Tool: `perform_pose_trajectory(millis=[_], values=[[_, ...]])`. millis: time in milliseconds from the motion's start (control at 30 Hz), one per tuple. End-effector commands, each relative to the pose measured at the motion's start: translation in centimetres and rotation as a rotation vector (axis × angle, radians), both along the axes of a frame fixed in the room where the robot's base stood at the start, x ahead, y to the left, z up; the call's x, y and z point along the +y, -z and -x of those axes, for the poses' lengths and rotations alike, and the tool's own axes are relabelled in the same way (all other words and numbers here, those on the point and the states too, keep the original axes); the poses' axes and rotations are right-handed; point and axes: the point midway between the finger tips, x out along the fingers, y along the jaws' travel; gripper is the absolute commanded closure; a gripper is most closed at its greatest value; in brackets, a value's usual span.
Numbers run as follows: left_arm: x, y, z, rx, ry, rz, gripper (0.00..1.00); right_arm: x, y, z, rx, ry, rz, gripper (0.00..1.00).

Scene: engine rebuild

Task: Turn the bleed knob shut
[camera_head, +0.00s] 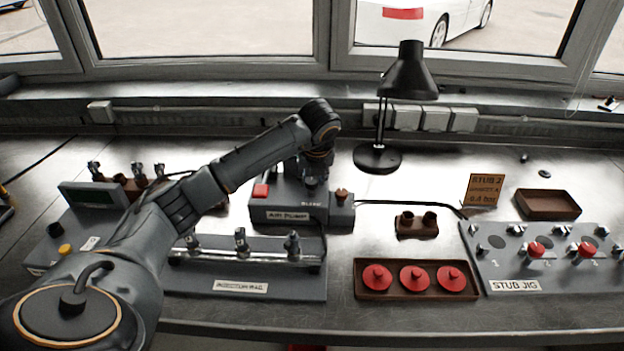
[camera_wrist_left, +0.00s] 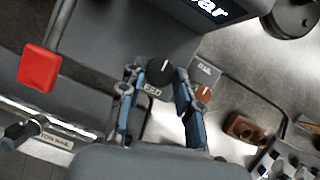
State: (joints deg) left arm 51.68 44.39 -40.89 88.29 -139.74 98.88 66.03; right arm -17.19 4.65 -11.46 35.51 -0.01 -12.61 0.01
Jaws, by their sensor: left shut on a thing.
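My left gripper (camera_head: 313,180) reaches down onto the grey air power box (camera_head: 285,213). In the left wrist view its two blue-grey fingers (camera_wrist_left: 160,82) stand on either side of a black round knob (camera_wrist_left: 159,72) with a white pointer line, and are shut on it. A small label sits at the knob; its text is hard to read. In the head view the gripper mostly hides this knob. A brown-orange knob (camera_head: 342,194) stands on a small block at the box's right, just outside the fingers; it also shows in the left wrist view (camera_wrist_left: 203,93). My right gripper is out of view.
The injector rail (camera_head: 245,286) lies in front. To the right are a brown two-hole holder (camera_head: 417,224), a tray of red caps (camera_head: 415,294) and the stub jig (camera_head: 545,260). A black lamp (camera_head: 378,157) stands behind.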

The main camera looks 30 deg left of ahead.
Motion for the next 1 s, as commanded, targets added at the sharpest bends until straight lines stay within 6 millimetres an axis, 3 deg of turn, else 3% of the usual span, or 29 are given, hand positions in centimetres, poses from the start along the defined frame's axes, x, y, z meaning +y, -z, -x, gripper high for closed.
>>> perform_pose_trajectory(millis=[433, 467, 567, 867, 1000], values=[[0.0, 0.0, 0.0, 0.0, -0.01, 0.001, 0.98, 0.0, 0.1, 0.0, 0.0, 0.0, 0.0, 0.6], [0.0, 0.0, 0.0, 0.0, -0.01, 0.001, 0.65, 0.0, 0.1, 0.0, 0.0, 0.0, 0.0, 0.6], [0.0, 0.0, 0.0, 0.0, -0.01, 0.001, 0.45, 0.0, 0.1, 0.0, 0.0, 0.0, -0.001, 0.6], [0.0, -0.1, 0.0, 0.0, -0.009, 0.0, 0.44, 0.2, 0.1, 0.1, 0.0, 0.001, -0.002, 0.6], [-0.3, -1.1, 0.2, -0.003, -0.01, 0.001, 0.44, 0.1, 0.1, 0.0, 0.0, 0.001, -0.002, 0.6]])
